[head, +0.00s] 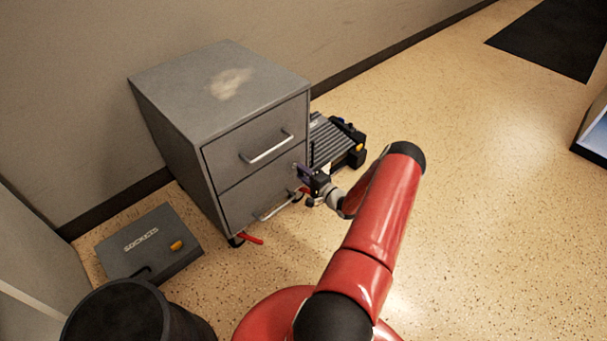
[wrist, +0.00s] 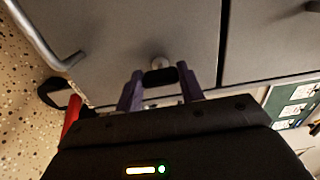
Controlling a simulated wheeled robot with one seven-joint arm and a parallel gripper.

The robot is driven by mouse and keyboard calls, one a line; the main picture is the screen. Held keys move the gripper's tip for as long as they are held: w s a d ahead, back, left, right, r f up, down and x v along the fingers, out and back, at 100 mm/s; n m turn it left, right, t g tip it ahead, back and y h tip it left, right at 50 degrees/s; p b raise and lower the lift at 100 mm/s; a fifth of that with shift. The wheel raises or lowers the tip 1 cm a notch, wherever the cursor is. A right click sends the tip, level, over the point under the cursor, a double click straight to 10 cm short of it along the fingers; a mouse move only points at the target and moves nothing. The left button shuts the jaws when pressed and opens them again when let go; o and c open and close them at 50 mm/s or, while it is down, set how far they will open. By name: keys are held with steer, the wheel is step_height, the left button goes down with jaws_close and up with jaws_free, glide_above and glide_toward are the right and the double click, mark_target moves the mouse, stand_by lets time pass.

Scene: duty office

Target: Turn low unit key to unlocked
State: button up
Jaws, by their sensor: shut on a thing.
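The low unit is a grey two-drawer cabinet (head: 172,112) against the wall in the head view. In the wrist view its front fills the upper part, with a round metal lock (wrist: 158,62) and the key's black bow (wrist: 160,77) in front of it. My gripper (wrist: 161,84) has its two purple fingers on either side of the bow and is shut on the key. The bow lies crosswise in the wrist view. In the head view my gripper (head: 303,171) is at the right edge of the cabinet front and hides the key. Any lock markings cannot be read.
Drawer handles (head: 266,149) stick out from the cabinet front. A red object (head: 250,238) lies at its base. A grey case (head: 150,244) and a black bin (head: 118,316) stand at left. A ribbed grey item (head: 332,142) is behind my gripper.

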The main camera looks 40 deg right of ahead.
steer(key=o, duration=1)
steer(key=s, duration=0.7)
steer(key=shift+s+d, duration=0.3)
steer(key=shift+s, duration=0.1)
